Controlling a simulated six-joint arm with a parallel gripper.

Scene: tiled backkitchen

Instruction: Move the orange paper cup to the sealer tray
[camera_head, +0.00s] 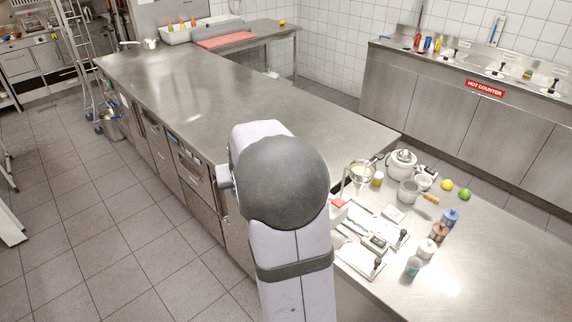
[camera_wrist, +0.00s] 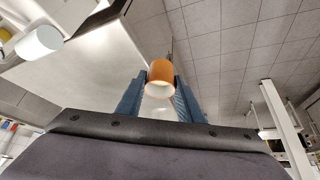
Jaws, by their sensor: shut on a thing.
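The orange paper cup (camera_wrist: 160,72) is between the two blue fingers of my gripper (camera_wrist: 160,92) in the wrist view. My gripper is shut on it, and its pale open end faces the camera. In the head view my own arm hides the gripper and the cup. Two flat metal trays with black knobs lie on the right-hand counter in the head view, a nearer one (camera_head: 352,258) and a farther one (camera_head: 396,222). I cannot tell which is the sealer tray.
Bottles (camera_head: 427,249), a white lidded pot (camera_head: 402,165), a pan (camera_head: 408,190), a yellow fruit (camera_head: 447,185) and a green fruit (camera_head: 464,194) crowd the right-hand counter. The long steel counter (camera_head: 200,95) is mostly clear. A white cylinder (camera_wrist: 40,42) shows in the wrist view.

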